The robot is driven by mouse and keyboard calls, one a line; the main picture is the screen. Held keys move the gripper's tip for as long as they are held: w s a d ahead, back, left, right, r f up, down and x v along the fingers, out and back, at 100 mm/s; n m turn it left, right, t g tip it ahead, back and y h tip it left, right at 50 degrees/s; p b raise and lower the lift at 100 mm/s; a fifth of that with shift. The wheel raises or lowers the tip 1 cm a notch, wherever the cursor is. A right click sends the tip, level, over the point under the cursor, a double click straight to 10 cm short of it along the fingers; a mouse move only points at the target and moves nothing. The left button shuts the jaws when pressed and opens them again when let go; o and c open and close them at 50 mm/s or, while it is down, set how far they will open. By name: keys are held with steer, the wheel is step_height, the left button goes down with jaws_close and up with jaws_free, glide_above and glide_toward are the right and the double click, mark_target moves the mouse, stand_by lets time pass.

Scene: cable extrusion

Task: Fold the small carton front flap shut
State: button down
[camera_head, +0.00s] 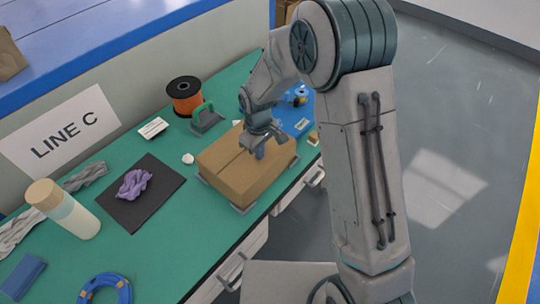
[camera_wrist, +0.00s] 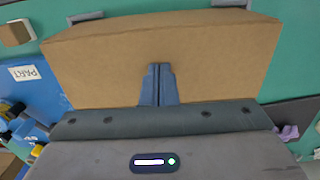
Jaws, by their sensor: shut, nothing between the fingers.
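The small brown carton (camera_head: 228,168) sits on the green bench, and its top looks flat with a seam line across it in the head view. In the wrist view a broad brown face of the carton (camera_wrist: 220,55) fills most of the upper picture. I cannot tell the front flap apart from the rest of the top. My gripper (camera_head: 259,153) is over the right part of the carton's top. In the wrist view its two blue-grey fingers (camera_wrist: 159,68) are together, empty, pointing at the cardboard. Whether they touch it is not clear.
Grey corner brackets (camera_head: 242,210) stand around the carton's base. A black mat (camera_head: 160,211) with a purple bundle lies left.

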step_height(320, 180, up, 8)
steer(key=p, duration=0.4)
steer(key=shift+r, duration=0.2)
steer(key=shift+r, duration=0.1)
steer(key=s+d+r+m+t, duration=0.1)
steer(key=s+d+r+m, duration=0.35)
steer(key=d+r, duration=0.35)
steer(key=s+d+r+m+t, duration=0.2)
steer(key=s+d+r+m, duration=0.1)
steer(key=s+d+r, duration=0.4)
steer(key=s+d+r+m, duration=0.2)
steer(key=s+d+r, duration=0.1)
steer(key=s+d, duration=0.2)
steer(key=shift+s+m+t, duration=0.35)
steer(key=shift+s+t, duration=0.05)
steer(key=shift+s, duration=0.7)
